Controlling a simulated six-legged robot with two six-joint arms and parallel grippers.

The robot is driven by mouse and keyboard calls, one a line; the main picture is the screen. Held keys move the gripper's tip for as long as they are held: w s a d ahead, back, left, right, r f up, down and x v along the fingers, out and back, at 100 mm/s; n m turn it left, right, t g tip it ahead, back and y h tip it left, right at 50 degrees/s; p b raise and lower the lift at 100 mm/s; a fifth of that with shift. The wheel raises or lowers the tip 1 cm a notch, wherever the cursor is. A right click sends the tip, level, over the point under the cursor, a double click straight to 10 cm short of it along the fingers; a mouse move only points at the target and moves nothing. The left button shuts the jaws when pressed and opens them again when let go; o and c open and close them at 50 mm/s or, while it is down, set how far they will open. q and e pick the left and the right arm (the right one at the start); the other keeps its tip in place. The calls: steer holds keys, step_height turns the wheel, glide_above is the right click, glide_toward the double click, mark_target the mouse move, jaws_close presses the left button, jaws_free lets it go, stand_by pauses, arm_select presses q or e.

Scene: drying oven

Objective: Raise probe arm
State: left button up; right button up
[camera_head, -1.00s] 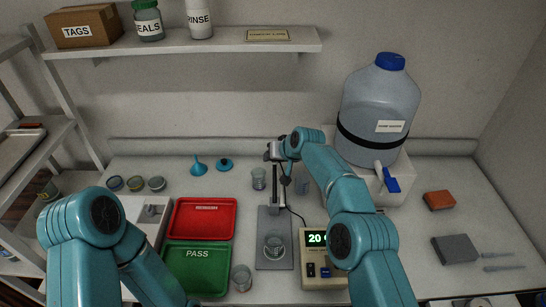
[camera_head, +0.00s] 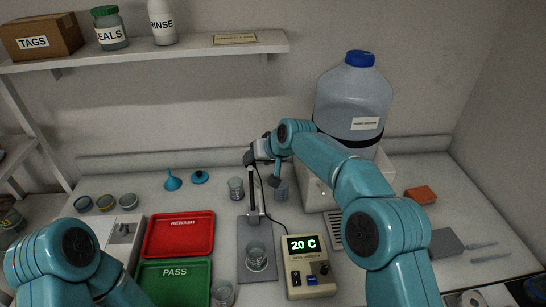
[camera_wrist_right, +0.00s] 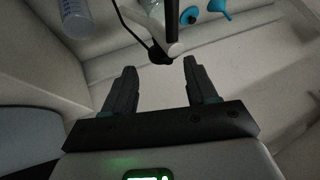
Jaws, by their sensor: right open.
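The probe stand has a grey base plate (camera_head: 241,270) and an upright post (camera_head: 253,187). A glass beaker (camera_head: 256,256) stands on the base plate. My right gripper (camera_head: 252,152) is at the top of the post. In the right wrist view its two fingers (camera_wrist_right: 157,72) are apart, with a pale arm piece with a dark knob (camera_wrist_right: 165,50) just beyond their tips. Nothing shows between the fingers. My left arm is at the lower left; its gripper is out of frame.
The meter (camera_head: 310,270) reads 20 C. Red (camera_head: 178,250) and green (camera_head: 140,285) trays lie left of the stand. A large water jug (camera_head: 352,95) stands behind my right arm.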

steer(key=b+v, duration=0.2)
steer(key=v, duration=0.7)
steer(key=shift+d, duration=0.2)
steer(key=shift+r, duration=0.1)
steer(key=shift+s, duration=0.2)
